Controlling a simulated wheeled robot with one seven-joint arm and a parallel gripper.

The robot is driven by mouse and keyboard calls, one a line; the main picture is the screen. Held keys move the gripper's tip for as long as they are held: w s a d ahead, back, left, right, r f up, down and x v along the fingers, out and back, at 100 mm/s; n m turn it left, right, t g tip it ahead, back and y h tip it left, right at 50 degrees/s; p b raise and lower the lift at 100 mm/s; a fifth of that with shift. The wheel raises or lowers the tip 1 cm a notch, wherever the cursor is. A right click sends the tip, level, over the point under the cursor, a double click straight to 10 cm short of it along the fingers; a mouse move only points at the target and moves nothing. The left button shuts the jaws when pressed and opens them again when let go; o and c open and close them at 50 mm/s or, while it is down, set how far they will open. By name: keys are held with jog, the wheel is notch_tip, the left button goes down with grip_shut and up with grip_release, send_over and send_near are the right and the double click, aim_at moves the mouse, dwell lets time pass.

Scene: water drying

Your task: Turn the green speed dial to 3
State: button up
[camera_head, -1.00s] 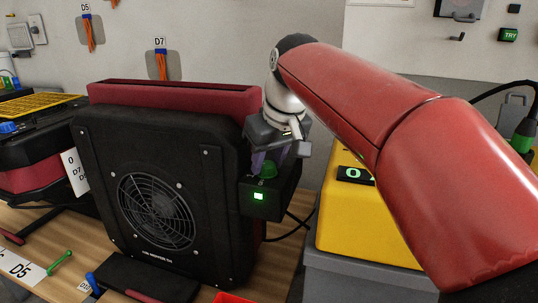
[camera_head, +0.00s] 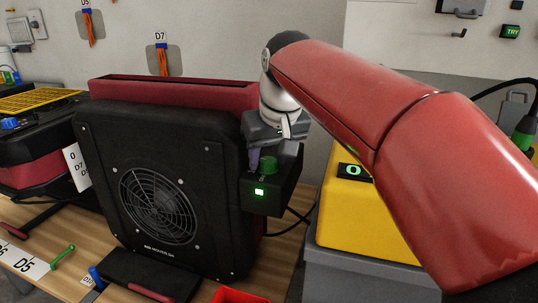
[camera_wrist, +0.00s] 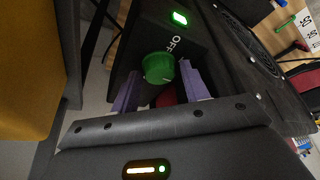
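The green speed dial (camera_head: 268,165) stands on the black control box (camera_head: 270,196) at the right side of the black and red air mover (camera_head: 160,190). In the wrist view the dial (camera_wrist: 158,68) sits between the two purple fingertips of my gripper (camera_wrist: 160,78). The fingers are apart, with a small gap seeming to show beside the dial. A small pale mark shows on the dial's near edge, and the label OFF is beside it. Other dial markings are hidden or unreadable. In the head view one finger of my gripper (camera_head: 256,158) shows just left of the dial.
A lit green square (camera_head: 259,192) is on the box front. A yellow case (camera_head: 345,215) with a black display reading 0 (camera_head: 351,170) stands to the right on a grey box. Black cables run behind the control box. A red tray edge (camera_head: 235,295) is at the front.

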jog(key=shift+o, duration=0.9)
jog(key=p+v, duration=0.1)
jog(key=v, duration=0.6)
jog(key=shift+r, duration=0.35)
jog(key=shift+s, duration=0.1)
jog(key=shift+c, duration=0.2)
